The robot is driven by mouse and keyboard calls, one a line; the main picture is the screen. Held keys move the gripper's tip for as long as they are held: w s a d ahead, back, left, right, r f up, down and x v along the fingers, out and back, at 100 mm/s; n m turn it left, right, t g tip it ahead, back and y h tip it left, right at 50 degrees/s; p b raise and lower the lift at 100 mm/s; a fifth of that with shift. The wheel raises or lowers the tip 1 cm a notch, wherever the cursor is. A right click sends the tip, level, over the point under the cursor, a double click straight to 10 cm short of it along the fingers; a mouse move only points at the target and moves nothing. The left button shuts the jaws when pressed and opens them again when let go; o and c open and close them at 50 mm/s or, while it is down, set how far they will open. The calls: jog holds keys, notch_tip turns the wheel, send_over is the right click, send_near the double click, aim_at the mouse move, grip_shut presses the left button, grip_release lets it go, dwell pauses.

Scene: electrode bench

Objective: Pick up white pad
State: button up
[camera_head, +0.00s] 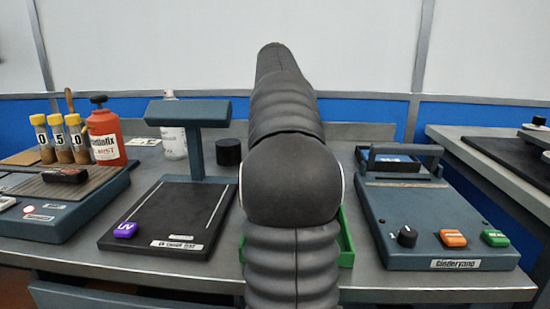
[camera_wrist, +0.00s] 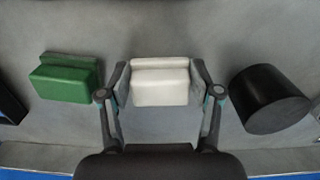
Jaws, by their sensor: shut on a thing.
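The white pad (camera_wrist: 160,84) is a small block with a raised back edge, in the middle of the wrist view. My gripper (camera_wrist: 160,88) has one finger on each side of the pad and is shut on it. The grey surface lies below; I cannot tell whether the pad touches it. In the head view my arm hides the pad and the gripper.
A green block (camera_wrist: 65,79) lies left of the pad and a black cylinder (camera_wrist: 270,98) lies to its right. In the head view, a green tray (camera_head: 346,243) is partly behind my arm, between the UV stand (camera_head: 165,222) and a blue-grey device (camera_head: 425,215).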

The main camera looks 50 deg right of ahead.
jog(key=shift+r, duration=0.45)
notch_tip(320, 180, up, 4)
jog(key=shift+s+d+f+p, duration=0.1)
jog(key=shift+p, duration=0.8)
jog(key=s+d+r, duration=0.1)
jog(key=s+r, duration=0.2)
jog(key=s, duration=0.2)
jog(key=s+d+r+p, duration=0.1)
jog(key=s+r, duration=0.2)
jog(key=s, duration=0.3)
jog(key=shift+d+r, duration=0.15)
jog(key=shift+d, duration=0.2)
